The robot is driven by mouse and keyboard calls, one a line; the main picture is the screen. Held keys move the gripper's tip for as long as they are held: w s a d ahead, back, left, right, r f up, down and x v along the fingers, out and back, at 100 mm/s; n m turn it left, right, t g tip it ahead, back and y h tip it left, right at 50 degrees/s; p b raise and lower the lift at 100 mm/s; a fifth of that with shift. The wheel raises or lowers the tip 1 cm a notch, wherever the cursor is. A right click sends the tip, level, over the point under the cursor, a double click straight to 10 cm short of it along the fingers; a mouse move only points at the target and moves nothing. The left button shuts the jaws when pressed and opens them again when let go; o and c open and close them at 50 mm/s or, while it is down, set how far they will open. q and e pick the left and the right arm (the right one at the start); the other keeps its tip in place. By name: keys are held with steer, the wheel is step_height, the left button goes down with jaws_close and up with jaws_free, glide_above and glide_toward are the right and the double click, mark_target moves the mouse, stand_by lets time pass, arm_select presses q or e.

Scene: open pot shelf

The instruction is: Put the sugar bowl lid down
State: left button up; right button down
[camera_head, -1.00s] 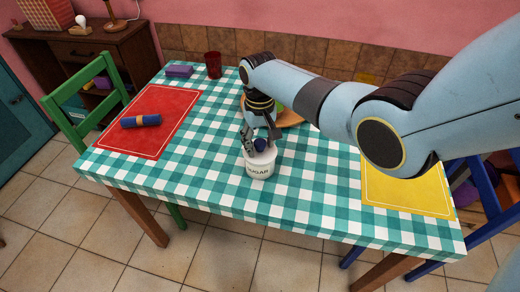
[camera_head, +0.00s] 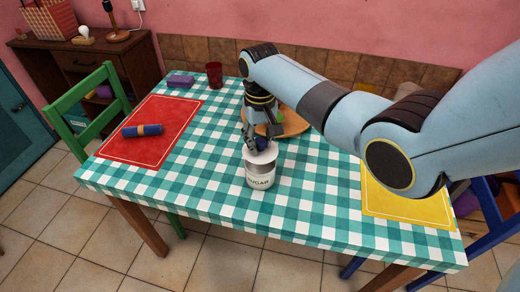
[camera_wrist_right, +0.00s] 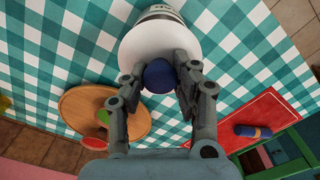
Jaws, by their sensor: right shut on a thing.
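The white sugar bowl (camera_head: 260,181) with dark lettering stands upright on the checked tablecloth near the front edge. Its white lid (camera_head: 263,157) is raised just above the bowl, with the grey inside of the bowl showing under it. My right gripper (camera_head: 257,141) is above the bowl, shut on the lid's blue knob. In the right wrist view the two fingers (camera_wrist_right: 160,78) sit on either side of the round blue knob (camera_wrist_right: 159,76); the lid's white top (camera_wrist_right: 150,38) hides most of the bowl (camera_wrist_right: 160,11). My left gripper is not in view.
A wooden board (camera_head: 295,124) lies behind the bowl, partly hidden by my arm. A red placemat (camera_head: 165,112) with a rolled blue napkin (camera_head: 142,130) lies left, a yellow placemat (camera_head: 400,204) right. A red cup (camera_head: 214,75) stands at the back. Tablecloth left of the bowl is clear.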

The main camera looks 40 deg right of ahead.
steer(key=s+a+r, duration=0.7)
steer(key=s+a, duration=0.1)
steer(key=s+d+f+b, duration=0.2)
steer(key=s+d+f, duration=0.1)
steer(key=s+d, duration=0.55)
steer(key=s+d+f+b, duration=0.1)
steer(key=s+d+f, duration=0.3)
steer(key=s+d, duration=0.5)
steer(key=shift+m, duration=0.3)
steer(key=w+f, duration=0.2)
steer(key=w, duration=0.1)
steer(key=w+f+b, duration=0.1)
steer(key=w+f, duration=0.1)
steer(key=w, duration=0.2)
steer(key=w+a+f, duration=0.1)
steer(key=w+f, duration=0.1)
steer(key=w, duration=0.2)
steer(key=shift+w+f+b, duration=0.2)
steer(key=shift+f+b, duration=0.1)
steer(key=shift+b, duration=0.05)
steer(key=shift+w+f, duration=0.1)
steer(key=shift+f, duration=1.95)
